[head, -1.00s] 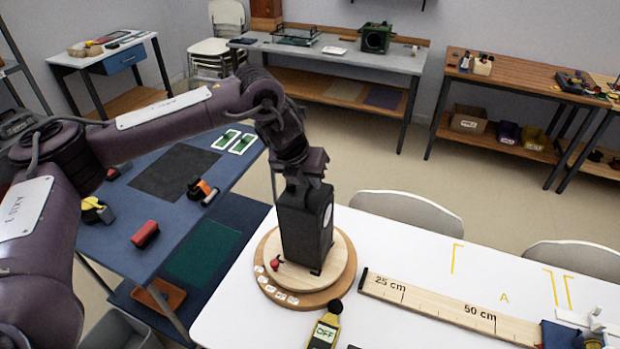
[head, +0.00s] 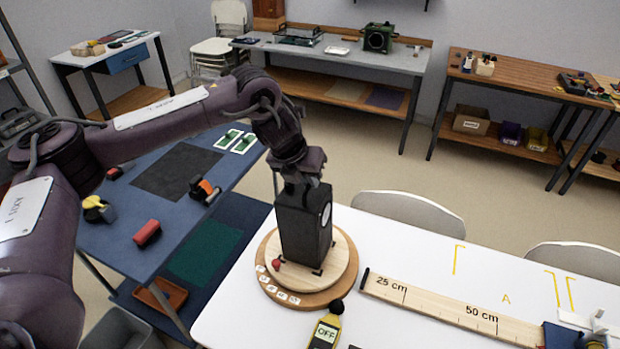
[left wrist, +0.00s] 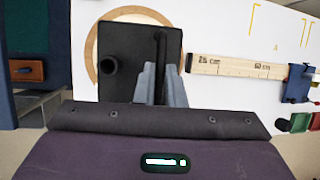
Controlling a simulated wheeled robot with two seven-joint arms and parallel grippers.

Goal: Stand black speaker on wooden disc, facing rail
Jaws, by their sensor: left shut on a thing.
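The black speaker (head: 303,236) stands upright over the pale round top of the wooden disc (head: 342,285) on the white table. Its side with a pale round patch is turned right, towards the wooden rail (head: 440,305) marked 25 cm and 50 cm. My left gripper (head: 303,186) is at the speaker's top, shut on it. In the left wrist view the fingers (left wrist: 160,88) reach a raised bar on the black speaker (left wrist: 128,65), and the disc's rim (left wrist: 92,50) shows around it. The finger contact is partly hidden. My right gripper is out of view.
A yellow meter reading OFF (head: 326,328) stands close in front of the disc. A red knob (head: 276,262) and white labels sit on the disc's left side. A blue block (head: 562,335) is at the rail's right end.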

